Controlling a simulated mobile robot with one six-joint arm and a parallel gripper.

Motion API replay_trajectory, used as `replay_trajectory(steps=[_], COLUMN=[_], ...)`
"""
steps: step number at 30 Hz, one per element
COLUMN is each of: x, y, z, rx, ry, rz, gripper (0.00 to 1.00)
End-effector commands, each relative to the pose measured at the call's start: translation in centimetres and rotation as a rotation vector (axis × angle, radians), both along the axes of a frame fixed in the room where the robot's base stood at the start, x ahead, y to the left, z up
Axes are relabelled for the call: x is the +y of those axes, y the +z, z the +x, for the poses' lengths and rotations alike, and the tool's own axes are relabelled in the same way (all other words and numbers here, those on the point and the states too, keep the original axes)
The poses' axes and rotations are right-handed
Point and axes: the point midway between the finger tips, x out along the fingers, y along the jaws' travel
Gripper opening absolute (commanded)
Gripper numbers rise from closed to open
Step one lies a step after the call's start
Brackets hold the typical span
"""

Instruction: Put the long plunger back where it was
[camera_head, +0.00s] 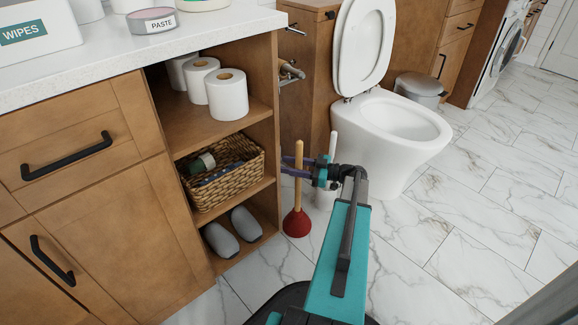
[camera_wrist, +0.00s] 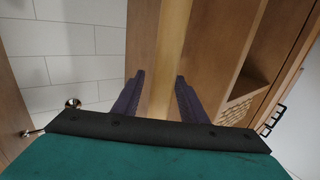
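The long plunger has a wooden handle (camera_head: 299,190) and a red rubber cup (camera_head: 296,223). It stands upright on the tiled floor, in front of the gap between the open shelf unit and the toilet. My gripper (camera_head: 287,166) reaches from the right at the upper handle, its dark purple fingers on either side of it. In the wrist view the handle (camera_wrist: 169,60) passes between the fingers of my gripper (camera_wrist: 160,78), which look spread with a narrow gap. Whether a finger touches the handle is hard to tell.
The toilet (camera_head: 385,130) stands close behind and right. A white brush-like handle (camera_head: 333,146) rises just behind my gripper. The shelf unit at left holds toilet rolls (camera_head: 228,95), a wicker basket (camera_head: 240,172) and grey slippers (camera_head: 246,224). Floor at right is clear.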

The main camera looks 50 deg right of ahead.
Motion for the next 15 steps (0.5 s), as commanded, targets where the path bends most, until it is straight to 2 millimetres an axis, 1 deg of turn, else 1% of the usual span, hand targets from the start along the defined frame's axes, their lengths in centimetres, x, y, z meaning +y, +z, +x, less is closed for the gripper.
replay_trajectory(steps=[2,7,11,15], x=[0.0,-0.8,-1.7,-2.8], y=[0.2,0.3,0.4,0.5], z=[-0.1,-1.3,-2.7,-4.6], rx=[0.000,0.000,0.000,0.000], ry=[0.000,-0.001,-0.003,-0.003], rz=[0.000,0.000,0.001,0.001], gripper=[0.39,0.39,0.39,0.39])
